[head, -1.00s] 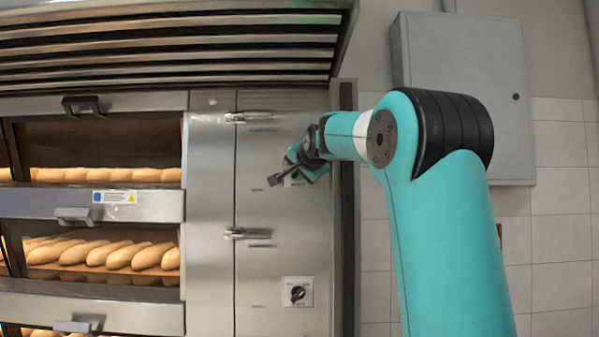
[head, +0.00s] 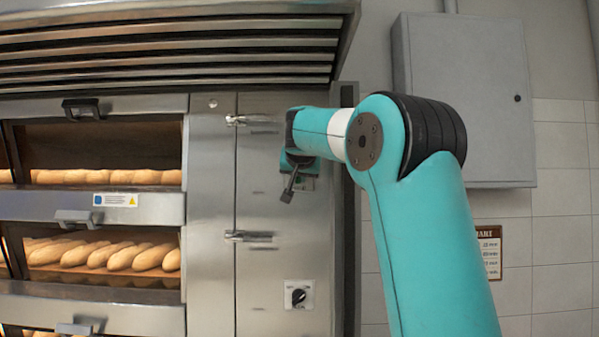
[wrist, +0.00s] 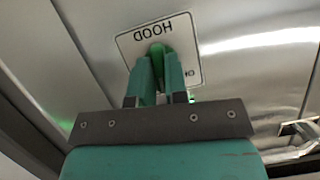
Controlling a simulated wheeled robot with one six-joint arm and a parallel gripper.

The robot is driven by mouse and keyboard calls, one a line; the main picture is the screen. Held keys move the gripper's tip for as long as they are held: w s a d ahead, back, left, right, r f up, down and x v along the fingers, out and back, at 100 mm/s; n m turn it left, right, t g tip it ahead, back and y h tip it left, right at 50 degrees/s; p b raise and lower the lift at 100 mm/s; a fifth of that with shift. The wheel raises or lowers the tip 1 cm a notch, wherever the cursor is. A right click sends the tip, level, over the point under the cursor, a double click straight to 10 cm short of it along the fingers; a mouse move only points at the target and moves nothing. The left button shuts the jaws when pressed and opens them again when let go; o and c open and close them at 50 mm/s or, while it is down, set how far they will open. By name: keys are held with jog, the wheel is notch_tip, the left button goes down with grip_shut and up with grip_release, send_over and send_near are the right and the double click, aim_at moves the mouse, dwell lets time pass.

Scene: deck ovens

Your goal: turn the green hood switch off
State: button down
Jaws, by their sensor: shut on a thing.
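The green hood switch (wrist: 158,49) sits on a white plate (wrist: 184,28) lettered HOOD, which appears upside down in the wrist view. An "ON" mark shows at the plate's edge, partly covered by my finger. My gripper (wrist: 158,72) has its two teal fingers closed around the switch's knob. In the head view my gripper (head: 300,158) is against the steel panel right of the ovens, and it mostly hides the switch and plate. A green glow shows on the steel near the plate. The exact angle of the knob is hard to tell.
A dark rotary knob on a white plate (head: 299,295) is lower on the panel. Door latches (head: 248,237) stick out nearby. The slatted hood (head: 170,50) overhangs above. Oven decks with baguettes (head: 105,255) are at left. A grey wall cabinet (head: 465,100) is at right.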

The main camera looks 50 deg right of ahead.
jog(key=n+g+h+p, duration=0.1)
jog(key=n+h+p, duration=0.1)
jog(key=n, duration=0.1)
jog(key=n+g+h+p, duration=0.1)
jog(key=n+g+p, duration=0.1)
jog(key=n, duration=0.2)
jog(key=shift+w+a+h, duration=0.15)
jog(key=shift+w+h, duration=0.05)
jog(key=shift+h, duration=0.2)
dwell(0.5)
jog(key=c, duration=1.1)
grip_release()
jog(key=shift+f, duration=0.1)
jog(key=shift+c, duration=0.2)
jog(key=b+v, duration=0.4)
jog(key=v, duration=1.3)
jog(key=shift+a, duration=0.2)
